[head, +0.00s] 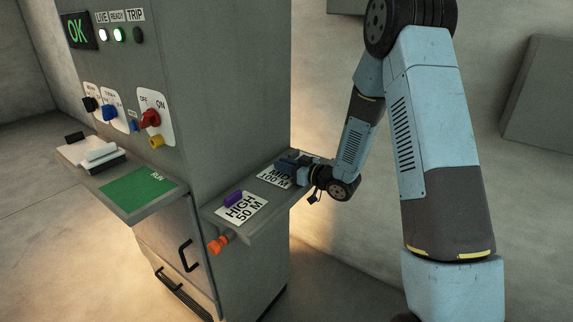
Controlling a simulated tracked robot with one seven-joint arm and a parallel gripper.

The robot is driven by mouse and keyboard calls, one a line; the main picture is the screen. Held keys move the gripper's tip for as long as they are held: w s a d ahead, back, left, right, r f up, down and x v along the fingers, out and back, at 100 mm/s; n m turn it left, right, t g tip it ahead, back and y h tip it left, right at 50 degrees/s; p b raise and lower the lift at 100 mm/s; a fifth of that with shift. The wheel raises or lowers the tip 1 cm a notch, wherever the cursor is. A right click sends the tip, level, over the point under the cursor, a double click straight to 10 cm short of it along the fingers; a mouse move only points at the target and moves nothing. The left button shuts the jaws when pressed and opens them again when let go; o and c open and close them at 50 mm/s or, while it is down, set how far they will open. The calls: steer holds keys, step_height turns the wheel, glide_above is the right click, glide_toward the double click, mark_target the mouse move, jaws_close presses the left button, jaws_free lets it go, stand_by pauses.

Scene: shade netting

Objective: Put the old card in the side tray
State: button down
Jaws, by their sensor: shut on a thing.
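My gripper (303,167) is at the far end of the grey side shelf (240,228) on the right of the cabinet, over the white "MID 100 M" label (276,177). It is shut on a small dark blue block (286,164), partly hidden by the fingers. I cannot tell whether the block touches the shelf. A purple block (233,199) lies on the "HIGH 50 M" label (241,208) nearer the front. No piece is visibly marked as the old card. A pale grey block (101,152) sits on the front ledge at left.
The front ledge also holds a green "RUN" pad (138,190), bare on top, and a black block (74,137). Knobs, including a red one (151,118), stick out above it. A black handle (187,256) is below.

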steer(key=c, duration=1.1)
jaws_free()
steer(key=shift+o, duration=0.2)
steer(key=shift+r, duration=0.1)
steer(key=shift+s+d+r, duration=0.1)
steer(key=shift+d+r, duration=0.05)
steer(key=shift+r, duration=0.45)
steer(key=v, duration=1.2)
steer(key=s+d+r+m+h, duration=0.3)
steer(key=d+r+m+h, duration=0.3)
steer(key=d+r+h, duration=0.65)
steer(key=s+a+r+m+g, duration=0.1)
steer(key=s+r+m+g, duration=0.1)
steer(key=s, duration=1.1)
steer(key=s+a+r+m+g+h, duration=0.1)
steer(key=s+r, duration=0.4)
steer(key=s, duration=0.8)
steer(key=shift+a+r+m+g, duration=0.25)
steer(key=shift+m+g, duration=0.45)
steer(key=shift+g, duration=0.4)
